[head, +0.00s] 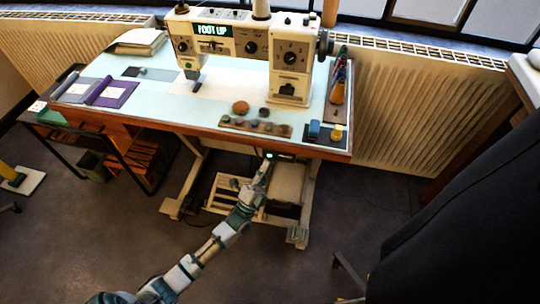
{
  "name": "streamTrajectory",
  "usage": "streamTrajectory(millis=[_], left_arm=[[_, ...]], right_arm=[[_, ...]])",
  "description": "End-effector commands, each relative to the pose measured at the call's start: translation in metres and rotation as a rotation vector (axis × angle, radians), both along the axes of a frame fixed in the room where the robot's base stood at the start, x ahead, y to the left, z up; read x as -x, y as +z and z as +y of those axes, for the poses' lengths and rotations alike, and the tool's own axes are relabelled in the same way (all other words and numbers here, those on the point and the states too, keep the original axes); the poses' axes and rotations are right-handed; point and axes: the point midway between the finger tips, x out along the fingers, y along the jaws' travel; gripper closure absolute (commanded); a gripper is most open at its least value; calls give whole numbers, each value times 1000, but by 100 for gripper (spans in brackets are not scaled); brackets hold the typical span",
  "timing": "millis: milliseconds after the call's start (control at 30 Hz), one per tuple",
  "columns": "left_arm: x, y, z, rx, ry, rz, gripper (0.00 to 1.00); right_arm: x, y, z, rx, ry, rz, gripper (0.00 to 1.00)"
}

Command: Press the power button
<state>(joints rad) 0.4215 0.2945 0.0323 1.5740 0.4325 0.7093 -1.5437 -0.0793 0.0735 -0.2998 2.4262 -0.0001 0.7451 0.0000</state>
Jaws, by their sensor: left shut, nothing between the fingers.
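A cream sewing machine (235,45) stands at the back of the costume table (190,110), and its lit display (212,30) reads "FOOT UP". A small dark box with a green glow (271,155) sits under the table's front edge; I cannot tell for sure that it is the power button. My left arm reaches up from the bottom left. My left gripper (265,167) is shut and empty, with its tips just below the green glow. I cannot tell whether they touch it. My right gripper is not in view.
The white table stand (305,205) with its treadle is behind my left arm. Thread spools (338,80), a strip of small items (256,126) and purple fabric (112,91) lie on the table. A large black shape (460,200) fills the right side. The floor in front is mostly clear.

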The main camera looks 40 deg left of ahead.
Motion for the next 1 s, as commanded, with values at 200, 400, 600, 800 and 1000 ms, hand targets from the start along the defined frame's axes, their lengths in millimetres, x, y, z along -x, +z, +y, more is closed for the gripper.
streamTrajectory(millis=[200,400,600,800,1000], left_arm=[[-6,2,4,0,0,0,100],[-6,2,4,0,0,0,100],[-7,2,4,0,0,0,100],[-9,2,6,0,0,0,100],[-11,2,7,1,-1,0,100]], right_arm=[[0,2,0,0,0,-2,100],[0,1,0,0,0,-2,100],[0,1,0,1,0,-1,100],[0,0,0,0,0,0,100],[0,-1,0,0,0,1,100]])
